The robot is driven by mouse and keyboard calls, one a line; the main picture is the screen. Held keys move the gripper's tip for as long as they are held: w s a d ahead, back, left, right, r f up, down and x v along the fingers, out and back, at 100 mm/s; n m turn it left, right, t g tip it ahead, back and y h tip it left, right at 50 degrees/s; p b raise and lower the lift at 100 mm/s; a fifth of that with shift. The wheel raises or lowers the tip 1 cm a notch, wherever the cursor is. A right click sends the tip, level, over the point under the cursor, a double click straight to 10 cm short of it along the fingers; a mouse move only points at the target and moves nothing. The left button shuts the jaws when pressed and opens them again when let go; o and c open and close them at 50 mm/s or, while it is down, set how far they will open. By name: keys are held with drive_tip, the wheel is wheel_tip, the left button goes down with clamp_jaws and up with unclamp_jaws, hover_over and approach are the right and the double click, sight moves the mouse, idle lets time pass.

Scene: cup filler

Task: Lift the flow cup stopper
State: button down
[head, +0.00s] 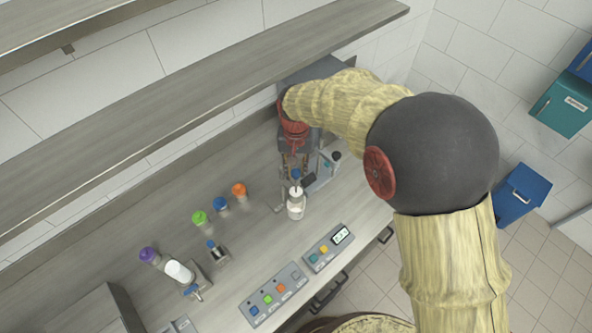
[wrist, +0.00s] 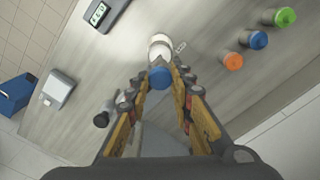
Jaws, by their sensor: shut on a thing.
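The stopper's blue knob (head: 296,174) shows at my fingertips in the head view, with a thin stem below it. My gripper (head: 293,167) points down at it from above. In the wrist view the blue knob (wrist: 160,77) sits between the two finger ends (wrist: 163,84), and my gripper is shut on it. A white cup-like vessel (head: 296,205) stands directly below and in front of the knob; it also shows past the fingers in the wrist view (wrist: 160,47). Whether the stem's lower end is inside the vessel cannot be told.
A small grey stand (head: 322,180) is right of my gripper. Bottles with orange (head: 239,190), blue (head: 220,204) and green (head: 200,218) caps stand to the left. Button panels (head: 274,295) and a display box (head: 329,247) lie near the front edge. A shelf (head: 200,95) runs above.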

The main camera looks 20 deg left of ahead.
sight(296, 172)
drive_tip(key=c, duration=1.5)
unclamp_jaws()
drive_tip(key=shift+c, duration=0.2)
wheel_tip(296, 172, up, 12)
